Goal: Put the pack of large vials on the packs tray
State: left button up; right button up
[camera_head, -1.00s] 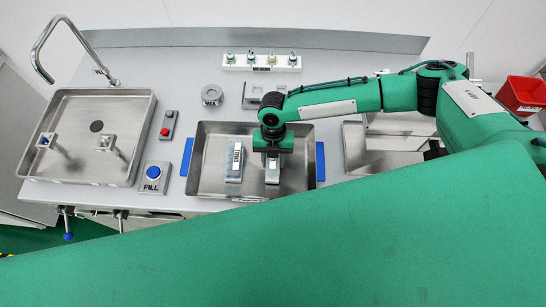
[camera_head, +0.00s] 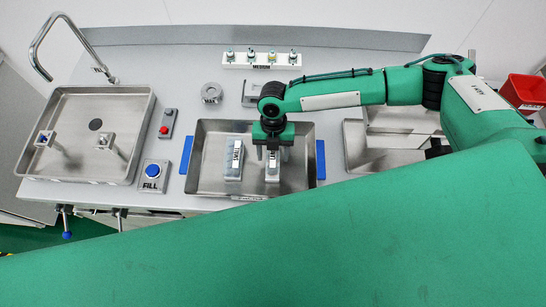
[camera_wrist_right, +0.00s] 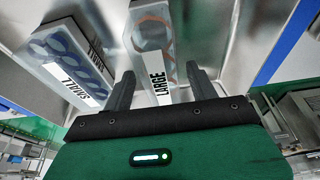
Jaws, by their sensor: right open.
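The pack of large vials (camera_head: 273,172) stands in the right part of a metal tray (camera_head: 207,183) with blue handles. In the right wrist view the pack, labelled LARGE (camera_wrist_right: 152,42), lies between and beyond the two fingers. A second pack (camera_head: 232,160) is to its left in the same tray; it is labelled SMALL (camera_wrist_right: 70,55). My right gripper (camera_head: 272,150) is over the far end of the large pack, with fingers (camera_wrist_right: 160,88) apart on either side of its near end in the wrist view. Contact cannot be told. My left gripper is not in view.
A sink basin (camera_head: 72,105) with a tap is at the left. A FILL button (camera_head: 153,171) and a red button (camera_head: 165,130) stand between it and the tray. A vial rack labelled MEDIUM (camera_head: 262,60) is behind. A red bin (camera_head: 522,92) is at the right.

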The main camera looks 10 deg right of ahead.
jog(key=b+v, duration=0.3)
jog(key=v, duration=0.6)
jog(key=shift+w, duration=0.1)
jog(key=shift+r, duration=0.45)
jog(key=shift+f, duration=0.1)
